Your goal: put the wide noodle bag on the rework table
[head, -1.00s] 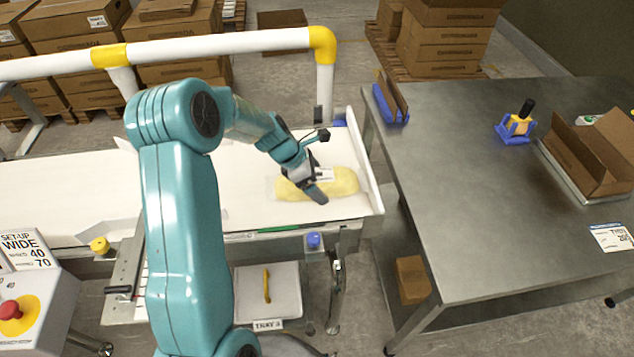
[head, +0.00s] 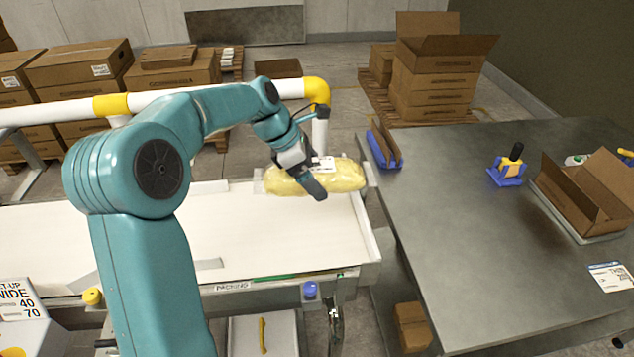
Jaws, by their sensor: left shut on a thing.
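The wide noodle bag (head: 343,177) is a yellow, clear-wrapped bag with a white label, seen in the head view near the far right end of the white belt. My left gripper (head: 308,178) is shut on the noodle bag and holds it above the belt, with one dark finger across its front. The bag's far side is hidden. The rework table (head: 470,235) is the grey metal table on the right; the bag is left of it. My right gripper is not in view.
On the table are a blue holder with brown card (head: 384,150), a blue stand with a yellow, black-handled tool (head: 507,170), an open carton (head: 585,200) and a paper label (head: 610,277). The table's front middle is clear. A white and yellow rail (head: 220,95) runs behind the belt.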

